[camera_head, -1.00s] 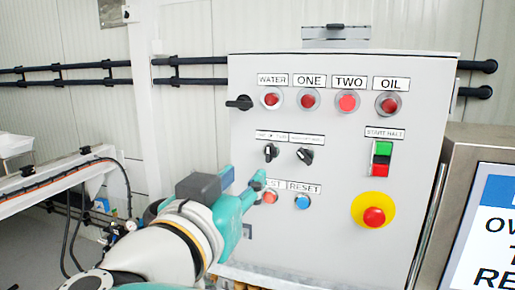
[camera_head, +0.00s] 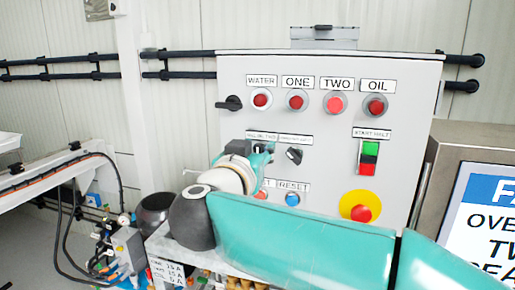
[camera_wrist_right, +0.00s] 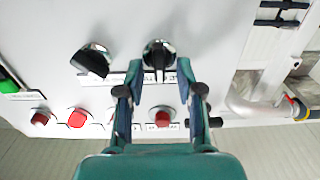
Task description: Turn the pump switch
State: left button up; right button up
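Two black selector switches sit mid-panel under small labels I cannot read. The left one is mostly covered by my right gripper (camera_head: 262,155) in the head view. In the right wrist view, which looks upside down, this switch (camera_wrist_right: 158,55) lies between the tips of my right gripper (camera_wrist_right: 158,68). The fingers are apart, one each side of its handle, with no clear contact. The second switch (camera_head: 294,155) is just right of the gripper in the head view; it also shows in the wrist view (camera_wrist_right: 92,60). My left gripper is not in view.
The grey control panel (camera_head: 330,215) also carries a row of red lamps, a black rotary handle (camera_head: 229,103), green and red start/halt buttons (camera_head: 369,157), a blue reset button (camera_head: 292,199) and a yellow-ringed emergency stop (camera_head: 361,207). A screen (camera_head: 484,215) stands at right.

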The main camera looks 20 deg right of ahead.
grip_shut()
jog(key=shift+m, duration=0.4)
jog(key=m, duration=0.3)
jog(key=shift+s+d+f+b, duration=0.1)
jog(key=shift+s+d+b, duration=0.1)
jog(key=shift+b, duration=0.2)
jog(key=shift+s+d+f+m+b, duration=0.1)
jog(key=shift+m+b, duration=0.3)
jog(key=shift+m, duration=0.85)
jog(key=shift+d+m+b, duration=0.1)
jog(key=shift+m+b, duration=0.25)
jog(key=shift+m, duration=0.9)
